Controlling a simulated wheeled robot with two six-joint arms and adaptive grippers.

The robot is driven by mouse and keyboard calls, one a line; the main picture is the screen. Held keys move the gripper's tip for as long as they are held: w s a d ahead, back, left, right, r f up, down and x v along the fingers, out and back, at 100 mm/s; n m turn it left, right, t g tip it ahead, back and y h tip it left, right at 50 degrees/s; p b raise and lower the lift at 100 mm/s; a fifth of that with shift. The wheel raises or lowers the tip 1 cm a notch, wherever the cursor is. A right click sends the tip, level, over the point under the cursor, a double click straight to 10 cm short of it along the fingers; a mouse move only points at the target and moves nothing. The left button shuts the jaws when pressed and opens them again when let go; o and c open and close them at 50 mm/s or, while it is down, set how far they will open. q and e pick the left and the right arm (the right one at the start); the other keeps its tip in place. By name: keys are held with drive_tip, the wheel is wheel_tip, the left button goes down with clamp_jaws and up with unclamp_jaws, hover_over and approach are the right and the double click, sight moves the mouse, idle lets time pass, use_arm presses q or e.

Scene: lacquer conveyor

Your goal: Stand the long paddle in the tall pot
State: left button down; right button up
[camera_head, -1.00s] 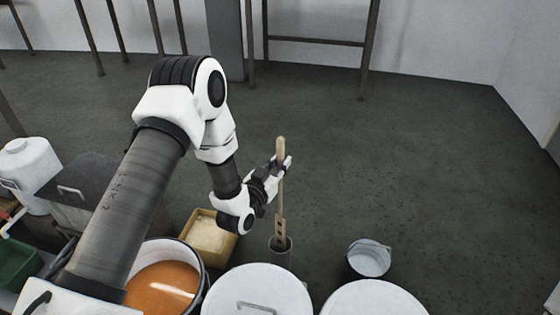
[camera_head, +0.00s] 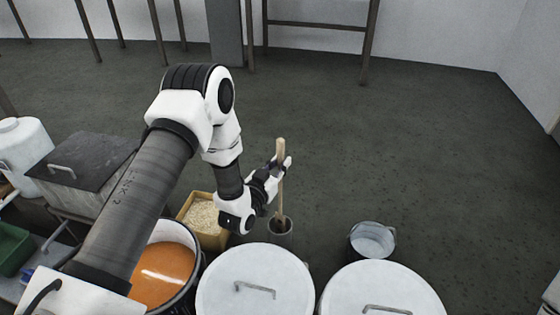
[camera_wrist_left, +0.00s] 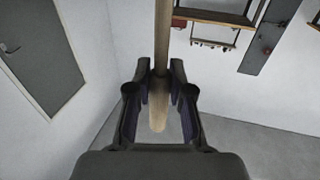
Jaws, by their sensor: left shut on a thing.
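In the left wrist view the paddle's shaft (camera_wrist_left: 161,40) passes between the two fingers of the gripper (camera_wrist_left: 160,84). My right gripper is not in view.
Two white-lidded drums (camera_head: 226,288) stand in front of the pot. A box of pale grain (camera_head: 203,214) and a vat of orange liquid (camera_head: 160,280) are left. The floor behind is clear.

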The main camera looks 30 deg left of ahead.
use_arm(q)
drive_tip(key=shift+f+b, duration=2.3)
drive_tip(key=shift+f, duration=1.4)
drive_tip(key=c, duration=1)
unclamp_jaws()
drive_tip(key=shift+o, duration=0.2)
drive_tip(key=shift+s, duration=0.15)
approach(280, 184)
drive_tip(key=shift+s+r, duration=0.1)
drive_tip(key=shift+s, duration=0.75)
